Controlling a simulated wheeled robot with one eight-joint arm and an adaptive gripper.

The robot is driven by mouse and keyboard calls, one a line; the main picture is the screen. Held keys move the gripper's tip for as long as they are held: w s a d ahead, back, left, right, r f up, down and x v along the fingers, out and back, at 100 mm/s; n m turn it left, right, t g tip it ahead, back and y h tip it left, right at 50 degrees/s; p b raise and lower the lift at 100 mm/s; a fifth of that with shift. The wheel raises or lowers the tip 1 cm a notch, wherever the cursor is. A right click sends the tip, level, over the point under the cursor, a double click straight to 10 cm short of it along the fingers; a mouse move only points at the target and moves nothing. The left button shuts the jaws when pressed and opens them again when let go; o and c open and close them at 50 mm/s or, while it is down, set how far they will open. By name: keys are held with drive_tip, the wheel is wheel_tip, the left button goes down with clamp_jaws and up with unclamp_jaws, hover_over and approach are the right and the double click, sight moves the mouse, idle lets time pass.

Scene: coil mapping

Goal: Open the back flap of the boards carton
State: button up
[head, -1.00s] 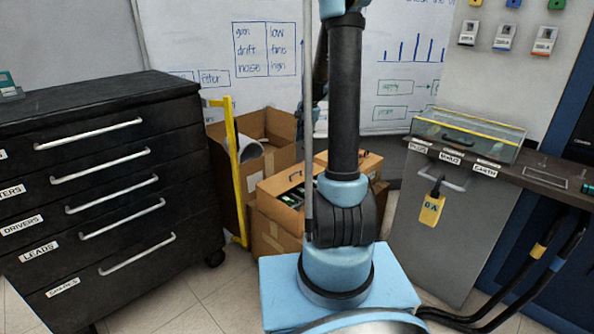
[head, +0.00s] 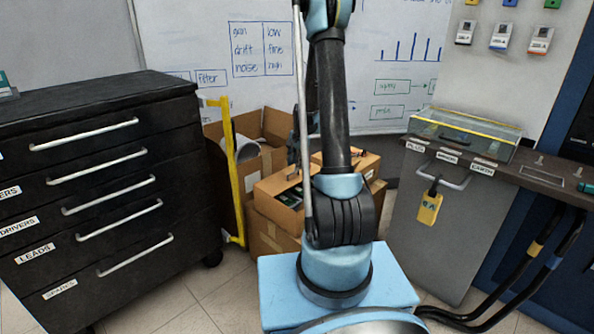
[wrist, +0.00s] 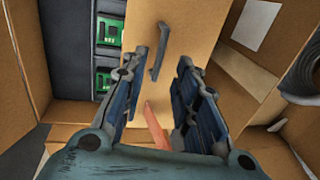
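In the wrist view the green boards (wrist: 106,80) show at the left. In the head view my arm hides part of the carton, and the gripper is mostly hidden.
A taller open carton (head: 272,125) with a rolled sheet (head: 243,148) stands behind, beside a yellow upright (head: 233,180). A black drawer cabinet (head: 100,185) is at the left. A grey cabinet (head: 440,230) with a glass-sided case (head: 465,140) is at the right.

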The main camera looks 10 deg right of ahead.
sight(295, 177)
drive_tip(key=shift+w+a+f, duration=0.1)
drive_tip(key=shift+w+f, duration=0.05)
drive_tip(key=shift+f, duration=0.7)
drive_tip(key=shift+w+a+f, duration=0.1)
drive_tip(key=shift+f, duration=0.75)
clamp_jaws()
drive_tip(key=shift+d, duration=0.3)
drive_tip(key=shift+w+a+r, duration=0.1)
drive_tip(key=shift+r, duration=0.05)
